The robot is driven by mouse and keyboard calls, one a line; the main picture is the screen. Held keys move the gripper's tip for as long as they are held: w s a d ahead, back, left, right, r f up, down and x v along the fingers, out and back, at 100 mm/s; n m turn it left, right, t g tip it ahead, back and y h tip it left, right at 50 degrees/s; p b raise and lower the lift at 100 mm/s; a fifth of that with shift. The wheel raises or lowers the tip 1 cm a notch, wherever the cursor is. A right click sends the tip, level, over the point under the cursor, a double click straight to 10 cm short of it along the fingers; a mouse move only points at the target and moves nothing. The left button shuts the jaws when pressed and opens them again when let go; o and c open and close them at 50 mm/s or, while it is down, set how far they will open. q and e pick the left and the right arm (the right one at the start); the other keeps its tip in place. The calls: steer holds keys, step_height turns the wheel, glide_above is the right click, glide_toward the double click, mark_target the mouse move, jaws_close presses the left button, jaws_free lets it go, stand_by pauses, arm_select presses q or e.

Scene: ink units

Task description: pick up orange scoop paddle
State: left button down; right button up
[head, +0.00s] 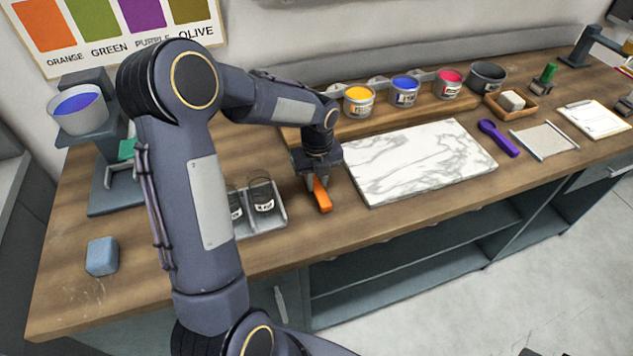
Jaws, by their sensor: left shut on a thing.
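The orange scoop paddle (322,196) is at the left edge of the marble slab, with its orange end pointing toward the front of the table. My left gripper (317,184) points down over it and is shut on it. The gripper and wrist hide the paddle's far part. I cannot tell whether the paddle touches the table. My right gripper is not in view.
A white marble slab (420,160) lies right of the gripper. A tray with dark glass jars (262,195) stands close on the left. Paint cans (358,100) line the back. A purple scoop (498,138) lies at right. A blue block (102,256) sits front left.

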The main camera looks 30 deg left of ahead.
arm_select(q)
step_height(320, 180, up, 3)
steer(key=shift+d+f, duration=0.1)
steer(key=shift+f, duration=0.05)
steer(key=s+d+r, duration=0.1)
steer(key=r, duration=0.1)
steer(key=s+d+r+b, duration=0.1)
steer(key=s+d+r, duration=0.1)
steer(key=r, duration=0.1)
steer(key=shift+s+d+r, duration=0.15)
steer(key=shift+s+r, duration=0.15)
steer(key=shift+s, duration=0.05)
steer(key=s+d+r+b, duration=0.1)
steer(key=s+d+r, duration=0.3)
steer(key=s+d, duration=0.2)
steer(key=shift+s+b, duration=0.3)
steer(key=shift+b, duration=0.05)
steer(key=c, duration=1.9)
jaws_free()
steer(key=shift+c, duration=0.2)
jaws_close()
